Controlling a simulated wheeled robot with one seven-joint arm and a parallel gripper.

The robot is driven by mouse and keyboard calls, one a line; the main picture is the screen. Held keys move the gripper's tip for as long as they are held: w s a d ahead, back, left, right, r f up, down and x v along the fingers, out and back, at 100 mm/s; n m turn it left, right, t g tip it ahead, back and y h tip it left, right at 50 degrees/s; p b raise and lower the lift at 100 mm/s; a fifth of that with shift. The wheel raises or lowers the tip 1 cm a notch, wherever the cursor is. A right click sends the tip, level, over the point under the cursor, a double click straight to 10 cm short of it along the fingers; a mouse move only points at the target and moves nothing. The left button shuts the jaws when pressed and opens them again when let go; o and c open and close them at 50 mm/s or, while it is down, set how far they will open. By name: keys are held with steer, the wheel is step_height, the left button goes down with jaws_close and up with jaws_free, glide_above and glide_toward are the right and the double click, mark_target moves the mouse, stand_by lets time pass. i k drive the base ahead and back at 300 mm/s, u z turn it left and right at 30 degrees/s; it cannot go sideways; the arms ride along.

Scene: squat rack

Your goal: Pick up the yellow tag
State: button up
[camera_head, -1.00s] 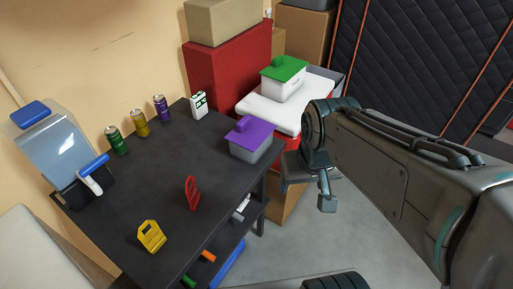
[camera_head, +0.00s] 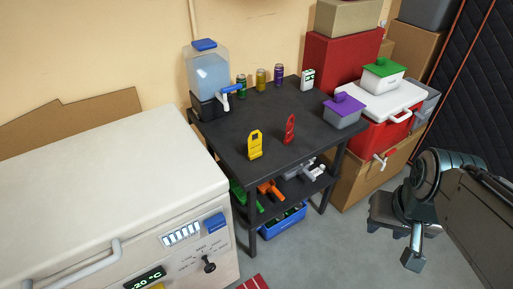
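The yellow tag (camera_head: 255,145) stands upright near the front edge of the black table (camera_head: 225,137). My gripper (camera_head: 412,260) is at the lower right, over the floor, well apart from the table and both tags. One finger shows plainly; the other is hidden or unclear, so its opening cannot be made out. I see nothing held in it.
A water dispenser (camera_head: 207,75), several cans and a purple-lidded box (camera_head: 343,110) stand on the table. A white freezer (camera_head: 110,185) fills the left front. A red cooler (camera_head: 375,138) stands right of the table.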

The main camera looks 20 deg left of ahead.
mark_target(254, 146)
steer(key=u, duration=0.45)
steer(key=i, duration=0.4)
steer(key=u, duration=0.55)
steer(key=i, duration=0.4)
steer(key=z, duration=0.25)
steer(key=k, duration=0.5)
steer(key=u, duration=0.3)
steer(key=i, duration=0.5)
